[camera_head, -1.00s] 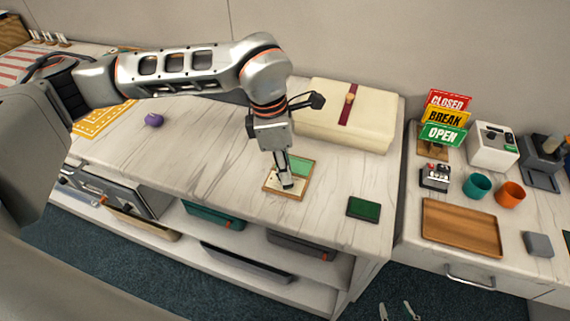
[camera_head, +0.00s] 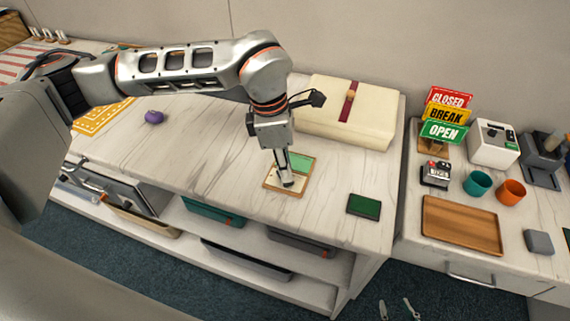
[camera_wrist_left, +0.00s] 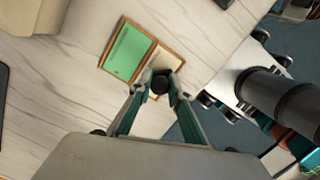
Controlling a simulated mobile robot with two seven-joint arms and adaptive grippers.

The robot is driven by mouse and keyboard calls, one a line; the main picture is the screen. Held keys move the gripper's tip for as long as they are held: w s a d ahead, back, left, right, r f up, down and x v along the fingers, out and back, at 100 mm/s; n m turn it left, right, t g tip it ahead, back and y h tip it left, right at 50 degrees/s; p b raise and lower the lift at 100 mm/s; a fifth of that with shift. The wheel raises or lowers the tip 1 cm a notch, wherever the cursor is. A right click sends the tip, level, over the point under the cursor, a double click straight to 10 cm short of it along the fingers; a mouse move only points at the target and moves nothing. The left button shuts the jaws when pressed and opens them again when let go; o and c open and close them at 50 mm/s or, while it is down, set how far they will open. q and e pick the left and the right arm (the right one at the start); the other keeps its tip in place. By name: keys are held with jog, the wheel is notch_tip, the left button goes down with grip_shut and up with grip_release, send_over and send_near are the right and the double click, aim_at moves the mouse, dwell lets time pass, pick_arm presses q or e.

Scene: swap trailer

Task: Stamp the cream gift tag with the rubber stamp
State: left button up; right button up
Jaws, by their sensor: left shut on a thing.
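A shallow wooden tray (camera_head: 269,188) on the white marble counter holds a green card (camera_head: 302,163) and a cream gift tag (camera_head: 273,180) side by side. They also show in the left wrist view, the green card (camera_wrist_left: 127,52) left of the cream tag (camera_wrist_left: 168,60). My left gripper (camera_head: 287,182) points down over the cream half. It is shut on the dark round-topped rubber stamp (camera_wrist_left: 160,84). The stamp's underside is hidden, so I cannot tell whether it touches the tag. My right gripper (camera_head: 397,311) shows only its fingertips at the bottom edge, apart and empty.
A dark green pad (camera_head: 364,206) lies right of the tray. A cream box (camera_head: 345,115) stands behind. A purple object (camera_head: 153,117) is at left. A wooden tray, cups and signs stand on the right counter. The marble left of the tray is clear.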

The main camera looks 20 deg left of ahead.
pick_arm(q)
jog(key=shift+f, duration=0.35)
dwell(0.5)
jog(key=shift+f, duration=0.1)
dwell(0.6)
jog(key=shift+r+p, duration=1.1)
jog(key=shift+r, duration=1)
jog(key=shift+r+p, duration=0.85)
jog(key=shift+r, duration=0.65)
